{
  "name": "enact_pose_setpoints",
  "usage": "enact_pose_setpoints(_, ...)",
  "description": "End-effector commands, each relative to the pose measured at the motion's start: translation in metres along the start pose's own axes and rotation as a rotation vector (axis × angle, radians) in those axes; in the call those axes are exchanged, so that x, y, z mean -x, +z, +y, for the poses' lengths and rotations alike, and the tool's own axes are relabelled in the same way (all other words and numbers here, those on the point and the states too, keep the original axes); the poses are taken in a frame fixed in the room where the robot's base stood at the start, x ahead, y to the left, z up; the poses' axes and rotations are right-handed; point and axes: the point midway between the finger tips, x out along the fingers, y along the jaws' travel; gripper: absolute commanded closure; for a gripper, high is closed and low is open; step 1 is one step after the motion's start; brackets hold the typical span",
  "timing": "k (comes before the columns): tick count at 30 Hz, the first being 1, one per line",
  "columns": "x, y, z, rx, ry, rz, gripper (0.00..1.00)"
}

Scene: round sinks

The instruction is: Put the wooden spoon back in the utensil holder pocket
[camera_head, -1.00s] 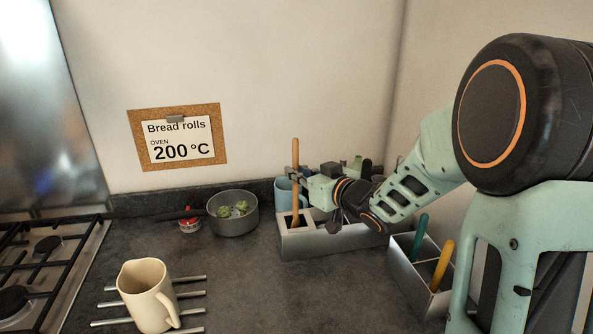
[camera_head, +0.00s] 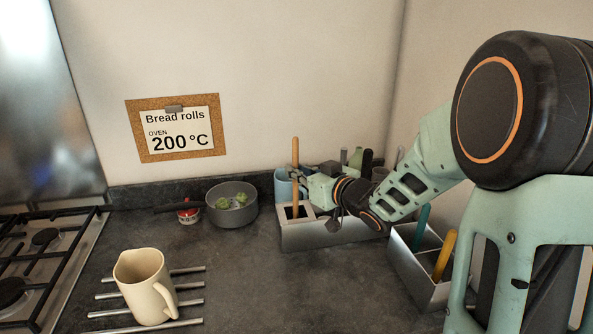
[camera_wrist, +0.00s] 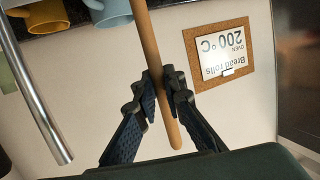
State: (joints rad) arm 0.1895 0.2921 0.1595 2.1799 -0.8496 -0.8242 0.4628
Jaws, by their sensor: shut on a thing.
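The wooden spoon (camera_head: 295,172) stands about upright in the head view, its lower part inside the left pocket of the grey utensil holder (camera_head: 330,238). Its lower end is hidden in the pocket. My gripper (camera_head: 302,182) is at the spoon's handle, just above the holder, partly hidden by its own wrist. In the wrist view my gripper (camera_wrist: 165,92) is shut on the handle of the spoon (camera_wrist: 150,45), with a finger on each side. The handle's end sticks out past the fingers.
A blue mug (camera_head: 283,187) stands behind the holder's left end. A second box (camera_head: 415,268) with teal and yellow handles stands at right. A pan (camera_head: 232,207) with green pieces is left of the holder. A cream jug (camera_head: 142,287) stands on a rack.

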Motion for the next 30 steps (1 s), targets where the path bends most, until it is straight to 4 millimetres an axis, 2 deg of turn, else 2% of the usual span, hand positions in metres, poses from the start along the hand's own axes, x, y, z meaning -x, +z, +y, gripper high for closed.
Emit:
enact_pose_setpoints(18, -0.004, 0.019, 0.000, -0.001, 0.000, 0.000, 1.00)
enact_pose_setpoints(27, -0.004, 0.020, 0.000, -0.001, 0.000, 0.000, 1.00)
enact_pose_setpoints(28, -0.004, 0.020, 0.000, -0.001, 0.000, 0.000, 0.90)
enact_pose_setpoints(30, -0.004, 0.019, 0.000, -0.001, 0.000, 0.000, 0.82)
